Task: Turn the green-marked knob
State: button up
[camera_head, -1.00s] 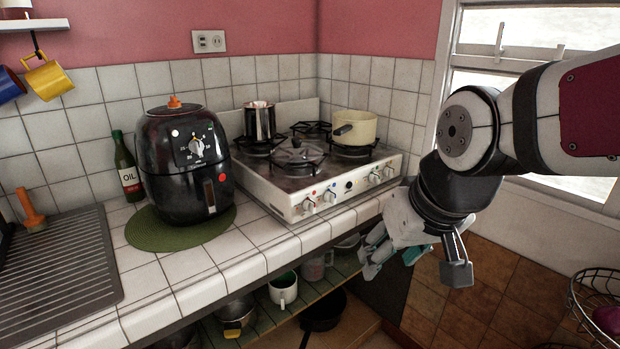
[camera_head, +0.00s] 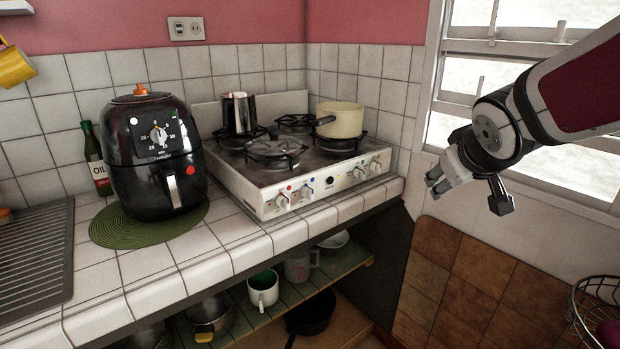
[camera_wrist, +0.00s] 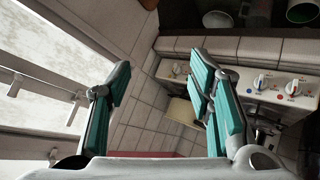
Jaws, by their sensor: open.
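The white stove (camera_head: 262,200) stands on the tiled counter, with several knobs along its front panel. The two left knobs carry a red mark (camera_head: 282,200) and a blue mark (camera_head: 307,192). The two right knobs (camera_head: 359,173) (camera_head: 375,167) have marks too small to read, so I cannot tell which is green. My gripper (camera_head: 432,181) is right of the stove, apart from it, pointing left. In the wrist view, my gripper (camera_wrist: 160,68) has its teal fingers spread with nothing between them. The right finger hides part of the panel; the red-marked knob (camera_wrist: 291,88) and blue-marked knob (camera_wrist: 261,81) show.
A cream pot (camera_head: 342,121) and a steel pot (camera_head: 239,114) sit on the burners. A black air fryer (camera_head: 150,185) stands left on a green mat (camera_head: 105,232). A window (camera_head: 470,95) is behind my arm. Free space lies before the stove's right end.

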jog(key=w+d+f+n+t+y+b, duration=0.1)
jog(key=w+d+f+n+t+b, duration=0.15)
jog(key=w, duration=0.65)
jog(key=n+t+y+b, duration=0.3)
jog(key=n+y+b, duration=0.25)
jog(key=y, duration=0.65)
send_near(364, 176)
jog(key=b+x, duration=0.1)
jog(key=x, duration=0.8)
jog(key=shift+w+a, duration=0.15)
jog(key=shift+w, duration=0.1)
jog(key=c, duration=1.1)
